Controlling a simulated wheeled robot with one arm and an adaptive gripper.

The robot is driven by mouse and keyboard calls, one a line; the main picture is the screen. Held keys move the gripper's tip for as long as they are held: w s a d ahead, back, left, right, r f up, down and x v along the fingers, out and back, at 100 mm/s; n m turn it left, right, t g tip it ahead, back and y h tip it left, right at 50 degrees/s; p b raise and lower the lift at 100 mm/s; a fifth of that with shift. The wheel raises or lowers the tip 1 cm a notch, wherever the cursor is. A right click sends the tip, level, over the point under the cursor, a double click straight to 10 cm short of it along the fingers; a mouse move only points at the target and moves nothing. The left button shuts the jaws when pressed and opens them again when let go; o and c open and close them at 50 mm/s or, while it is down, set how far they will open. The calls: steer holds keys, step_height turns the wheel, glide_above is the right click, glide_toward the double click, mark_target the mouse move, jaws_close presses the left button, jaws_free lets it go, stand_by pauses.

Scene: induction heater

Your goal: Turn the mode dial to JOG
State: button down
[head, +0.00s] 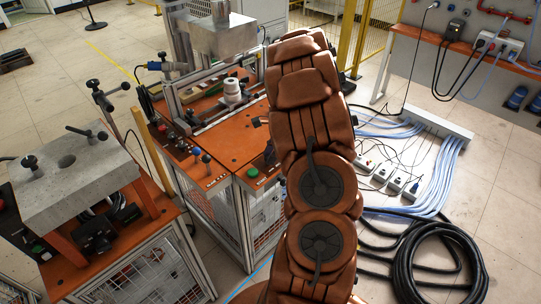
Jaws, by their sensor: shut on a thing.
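The orange-topped induction heater bench (232,137) stands in the middle of the head view. A green button (253,172) sits at the right, close to my arm. I cannot make out the mode dial or its markings; part of the panel is hidden behind my brown arm. My gripper is hidden behind the arm too, so its jaws and what they touch do not show. A small dark shape (270,153) beside the arm is unclear.
A white coil-like part (232,91) stands on the bench. A second machine with a grey metal block (75,180) stands at the left. Black coiled hoses (425,262), blue cables and power strips lie on the floor at the right. A yellow fence (355,40) stands behind.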

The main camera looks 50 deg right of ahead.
steer(key=n+b, duration=0.1)
steer(key=n, duration=0.1)
steer(key=n+g+b, duration=0.1)
steer(key=n+b, duration=0.1)
steer(key=n+g+b, duration=0.1)
steer(key=n, duration=0.1)
steer(key=shift+w+d+f+b, duration=0.1)
steer(key=shift+w+f+b, duration=0.15)
steer(key=shift+b, duration=0.1)
steer(key=n+g+b, duration=0.1)
steer(key=n+b, duration=0.1)
steer(key=n, duration=0.1)
steer(key=shift+g, duration=0.3)
steer(key=shift+r+n+b, duration=0.15)
steer(key=shift+n+b, duration=0.5)
steer(key=shift+n, duration=0.15)
steer(key=shift+g, duration=0.3)
steer(key=c, duration=0.8)
jaws_free()
steer(key=shift+r, duration=0.1)
steer(key=shift+w+r, duration=0.1)
steer(key=v, duration=0.7)
